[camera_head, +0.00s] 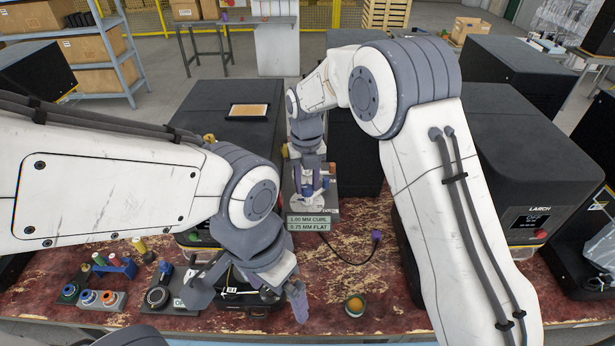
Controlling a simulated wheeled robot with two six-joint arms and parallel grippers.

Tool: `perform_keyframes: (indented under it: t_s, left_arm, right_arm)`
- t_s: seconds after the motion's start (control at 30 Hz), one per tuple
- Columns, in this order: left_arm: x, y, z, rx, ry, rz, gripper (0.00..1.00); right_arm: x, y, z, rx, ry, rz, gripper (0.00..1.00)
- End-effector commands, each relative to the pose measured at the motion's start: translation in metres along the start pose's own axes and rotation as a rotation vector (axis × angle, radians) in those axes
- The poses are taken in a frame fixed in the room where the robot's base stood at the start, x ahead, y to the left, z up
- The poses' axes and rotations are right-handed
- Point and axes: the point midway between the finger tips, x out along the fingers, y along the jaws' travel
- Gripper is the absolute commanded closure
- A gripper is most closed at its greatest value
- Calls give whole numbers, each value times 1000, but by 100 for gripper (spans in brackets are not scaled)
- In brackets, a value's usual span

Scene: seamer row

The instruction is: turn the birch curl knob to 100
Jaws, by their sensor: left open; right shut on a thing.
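I cannot read a birch label, so I cannot tell which knob is the birch curl knob. A black round dial (157,297) with a pale ring sits at the lower left of the table. My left gripper (248,298) is open, its fingers spread over a black device with a small white label, right of that dial. Its arm hides part of the machine behind. My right gripper (311,185) is farther back, low over a grey fixture (318,213) with blue and orange parts. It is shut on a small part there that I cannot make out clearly.
A green sign (308,223) reads 1.00 MM CURL, 0.75 MM FLAT. Coloured rings (88,297) sit in a grey holder at left. A small cup (355,305) and a cable with a purple plug (376,236) lie right of centre. A LARCH machine (530,185) stands at right.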

Motion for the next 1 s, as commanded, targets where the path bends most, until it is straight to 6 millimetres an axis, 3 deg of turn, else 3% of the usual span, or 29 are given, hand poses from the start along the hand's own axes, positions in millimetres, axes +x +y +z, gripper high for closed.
perform_keyframes:
  t_s: [0.47, 0.5, 0.57, 0.87, 1.0]
  left_arm:
    - [-3, 0, 0, 0, -1, 0, 0]
    - [-3, 0, 0, 1, -1, 0, 0]
    - [-3, 0, 0, 1, -1, 0, 0]
    - [-2, 0, 0, 1, -1, 0, 0]
    - [4, 0, 0, 1, 0, 0, 0]
  right_arm:
    - [-2, 2, 1, -15, -5, 1, 100]
    - [-2, 2, 1, -15, -4, 1, 50]
    - [-2, 2, 1, -15, -4, 1, 31]
    - [-1, 0, 0, -12, -2, 0, 31]
    - [-10, 1, 1, -12, -5, 0, 31]
